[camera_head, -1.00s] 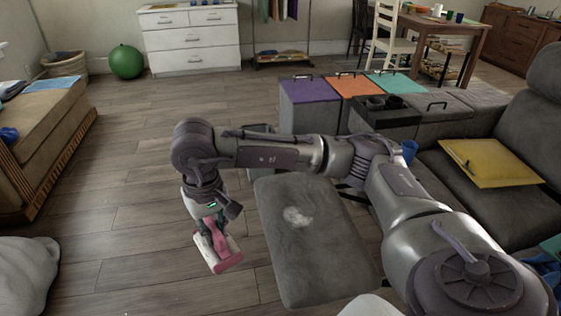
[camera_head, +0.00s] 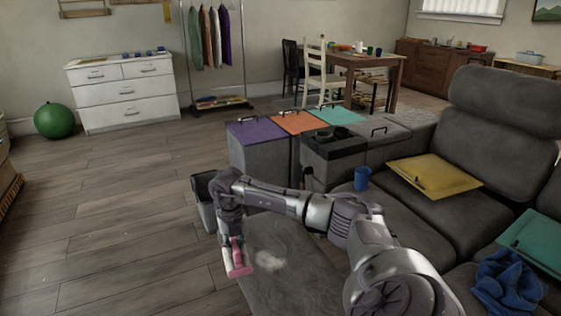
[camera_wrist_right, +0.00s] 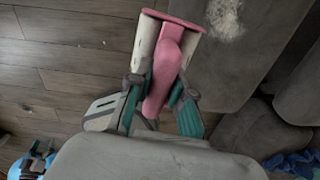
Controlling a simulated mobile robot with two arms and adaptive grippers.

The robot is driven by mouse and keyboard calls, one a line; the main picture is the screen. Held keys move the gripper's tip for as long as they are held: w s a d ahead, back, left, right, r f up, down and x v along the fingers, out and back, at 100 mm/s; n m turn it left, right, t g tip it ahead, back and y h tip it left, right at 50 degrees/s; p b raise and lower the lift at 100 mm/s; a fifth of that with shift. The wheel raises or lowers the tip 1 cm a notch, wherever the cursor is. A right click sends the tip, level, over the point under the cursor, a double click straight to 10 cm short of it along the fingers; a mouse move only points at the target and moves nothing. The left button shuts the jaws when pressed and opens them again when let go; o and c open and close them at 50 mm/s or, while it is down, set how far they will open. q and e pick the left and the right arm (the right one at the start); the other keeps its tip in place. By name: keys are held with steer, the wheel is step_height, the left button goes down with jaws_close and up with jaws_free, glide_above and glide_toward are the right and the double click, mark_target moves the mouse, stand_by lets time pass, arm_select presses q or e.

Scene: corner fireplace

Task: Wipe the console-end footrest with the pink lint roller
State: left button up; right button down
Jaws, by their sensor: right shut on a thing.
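My right gripper (camera_wrist_right: 160,95) is shut on the handle of the pink lint roller (camera_wrist_right: 172,50), which has a white roll. In the head view the roller (camera_head: 237,262) hangs low over the left edge of the grey footrest (camera_head: 290,285). The footrest also shows in the right wrist view (camera_wrist_right: 225,75). A pale patch of lint (camera_head: 270,261) lies on its top, just right of the roller, and shows in the wrist view too (camera_wrist_right: 226,16). I cannot tell whether the roller touches the footrest. My right arm hides part of the footrest. My left gripper is out of view.
The console with purple (camera_head: 256,129), orange and teal lids stands behind the footrest. A dark bin (camera_head: 207,200) stands just behind my gripper. Open wooden floor (camera_head: 110,220) lies left.

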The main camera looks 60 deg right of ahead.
arm_select(q)
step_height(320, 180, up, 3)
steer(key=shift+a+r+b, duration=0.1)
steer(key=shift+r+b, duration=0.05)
steer(key=shift+b, duration=0.3)
arm_select(e)
steer(key=s+d+f+m, duration=0.2)
steer(key=s+d+m, duration=0.1)
steer(key=d+m, duration=0.4)
steer(key=s+d+f+m, duration=0.2)
steer(key=d+f+m, duration=0.1)
steer(key=d+m, duration=0.4)
steer(key=m, duration=0.2)
steer(key=shift+s+m, duration=0.4)
